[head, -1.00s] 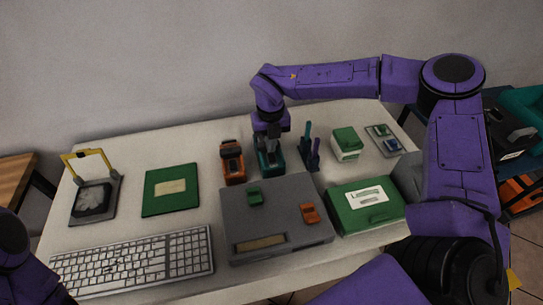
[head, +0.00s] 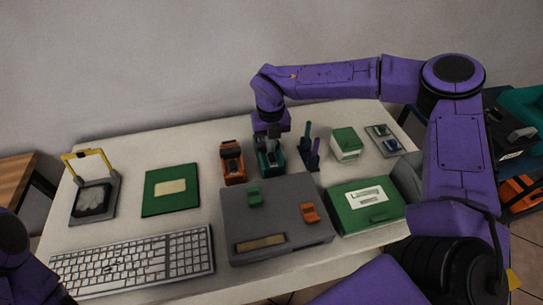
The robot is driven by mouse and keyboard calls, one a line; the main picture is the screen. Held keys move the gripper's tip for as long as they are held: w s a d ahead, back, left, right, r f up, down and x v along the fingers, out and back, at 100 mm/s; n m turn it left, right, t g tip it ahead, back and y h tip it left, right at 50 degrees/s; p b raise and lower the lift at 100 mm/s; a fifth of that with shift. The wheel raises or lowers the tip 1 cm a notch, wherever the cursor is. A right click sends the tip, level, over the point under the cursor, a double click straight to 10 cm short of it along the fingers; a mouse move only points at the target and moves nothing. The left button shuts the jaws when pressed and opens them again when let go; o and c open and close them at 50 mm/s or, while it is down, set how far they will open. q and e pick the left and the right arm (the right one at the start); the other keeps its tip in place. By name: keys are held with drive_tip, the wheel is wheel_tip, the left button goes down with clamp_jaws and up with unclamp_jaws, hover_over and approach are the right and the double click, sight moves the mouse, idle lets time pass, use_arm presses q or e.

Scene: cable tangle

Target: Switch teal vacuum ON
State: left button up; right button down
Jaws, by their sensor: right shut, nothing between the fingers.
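The teal vacuum (head: 270,166) stands at the back middle of the table, a small teal body with dark parts on its top. My right gripper (head: 273,143) comes down from above and is at the vacuum's upper back part. It is shut with nothing in it. I cannot tell whether its fingertips touch the vacuum, and it hides part of the vacuum's top. The vacuum's switch is too small to make out. My left gripper is out of view; only part of my left arm shows at the lower left.
A grey box (head: 275,222) lies in front. Around are a green box (head: 365,217), green-lidded box (head: 346,148), green panel (head: 170,205) and keyboard (head: 135,261).

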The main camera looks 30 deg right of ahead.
drive_tip(key=shift+f+b, duration=0.6)
drive_tip(key=shift+f, duration=0.35)
idle(0.6)
wheel_tip(320, 180, up, 7)
drive_tip(key=p, duration=0.6)
drive_tip(key=shift+r, duration=0.15)
drive_tip(key=shift+f, duration=0.2)
